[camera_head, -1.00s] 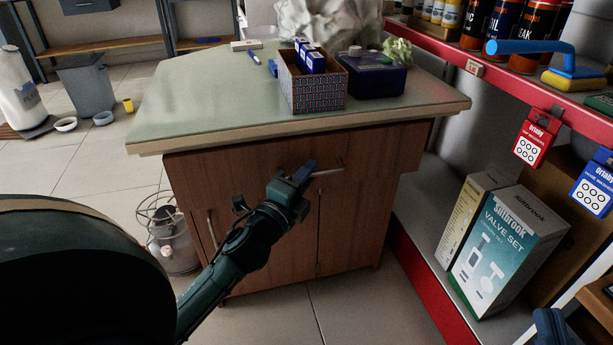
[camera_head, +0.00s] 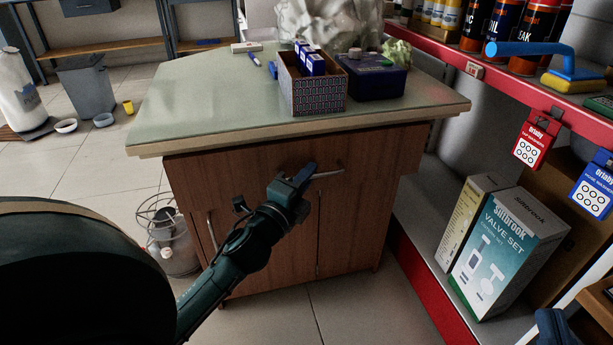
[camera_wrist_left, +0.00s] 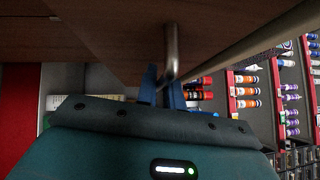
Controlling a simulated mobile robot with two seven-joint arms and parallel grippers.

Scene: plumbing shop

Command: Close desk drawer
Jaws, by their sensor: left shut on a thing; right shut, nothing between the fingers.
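The desk (camera_head: 300,127) has a pale green top and a brown wooden front. Its drawer (camera_head: 235,167) is the wide panel just under the top, with a metal bar handle (camera_head: 328,174). My left gripper (camera_head: 306,172) is shut on the handle, in front of the drawer. In the left wrist view the handle (camera_wrist_left: 171,50) runs down between the blue fingers (camera_wrist_left: 160,88), under brown wood. The head view does not clearly show how far the drawer stands out. My right gripper (camera_head: 553,324) shows only as a dark blue part at the bottom right edge, mostly cut off.
A patterned box of blue packs (camera_head: 318,96) and a dark blue box (camera_head: 374,80) stand on the desk. A red-edged shelf (camera_head: 500,88) and a Siltbrook valve set box (camera_head: 505,255) are close on the right. A wire-framed container (camera_head: 172,245) stands left of the desk. Tiled floor is clear in front.

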